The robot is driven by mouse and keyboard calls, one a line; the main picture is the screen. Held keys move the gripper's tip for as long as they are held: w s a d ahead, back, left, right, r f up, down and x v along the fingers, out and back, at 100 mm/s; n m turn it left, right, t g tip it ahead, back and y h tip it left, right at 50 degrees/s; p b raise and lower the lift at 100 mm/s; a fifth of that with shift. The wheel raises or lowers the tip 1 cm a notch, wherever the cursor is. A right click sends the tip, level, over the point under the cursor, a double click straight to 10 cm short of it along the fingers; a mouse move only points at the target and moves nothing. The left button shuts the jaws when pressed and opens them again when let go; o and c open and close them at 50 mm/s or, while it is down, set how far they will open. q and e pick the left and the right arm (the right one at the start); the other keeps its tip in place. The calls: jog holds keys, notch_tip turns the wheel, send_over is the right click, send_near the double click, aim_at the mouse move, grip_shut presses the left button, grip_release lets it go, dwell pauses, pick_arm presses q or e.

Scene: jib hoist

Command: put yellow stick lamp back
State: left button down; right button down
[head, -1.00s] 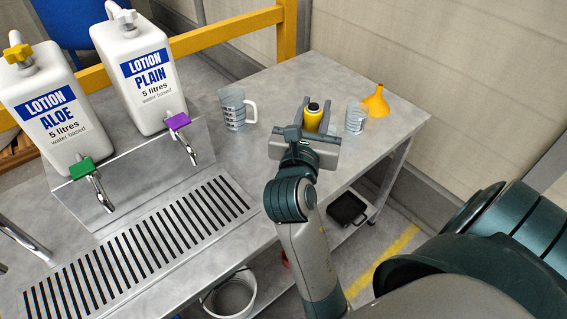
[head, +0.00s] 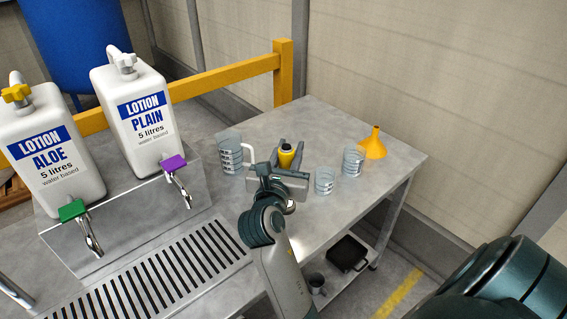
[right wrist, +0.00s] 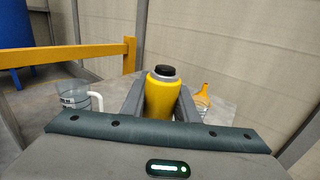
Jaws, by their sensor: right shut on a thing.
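The yellow stick lamp (head: 285,157), a yellow cylinder with a grey collar and black end, is upright between the fingers of my right gripper (head: 288,152). In the right wrist view the lamp (right wrist: 162,97) stands between the two grey fingers of the gripper (right wrist: 161,103), which are shut on it. The gripper is over the back part of the grey table (head: 335,125). The lamp's lower end is hidden behind the gripper, so I cannot tell whether it touches the table. My left gripper is not in view.
A handled measuring jug (head: 231,151) stands left of the gripper. Two clear beakers (head: 325,181) (head: 354,160) and an orange funnel (head: 375,144) stand to its right. Two lotion canisters with taps, PLAIN (head: 140,115) and ALOE (head: 47,150), stand at left. A yellow rail (head: 225,74) runs behind.

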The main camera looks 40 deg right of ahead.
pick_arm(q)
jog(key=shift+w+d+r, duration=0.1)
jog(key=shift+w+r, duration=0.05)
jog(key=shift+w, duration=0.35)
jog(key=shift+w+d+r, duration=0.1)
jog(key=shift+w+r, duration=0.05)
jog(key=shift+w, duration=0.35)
pick_arm(e)
jog(key=w, duration=0.1)
jog(key=w+f, duration=0.1)
jog(key=w, duration=0.1)
jog(key=shift+d+f, duration=0.15)
jog(key=shift+f, duration=0.15)
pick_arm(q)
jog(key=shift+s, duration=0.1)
pick_arm(e)
jog(key=shift+f, duration=0.15)
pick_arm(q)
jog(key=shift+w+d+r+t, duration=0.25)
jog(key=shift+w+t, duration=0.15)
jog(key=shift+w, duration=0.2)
pick_arm(e)
jog(key=shift+f, duration=1.9)
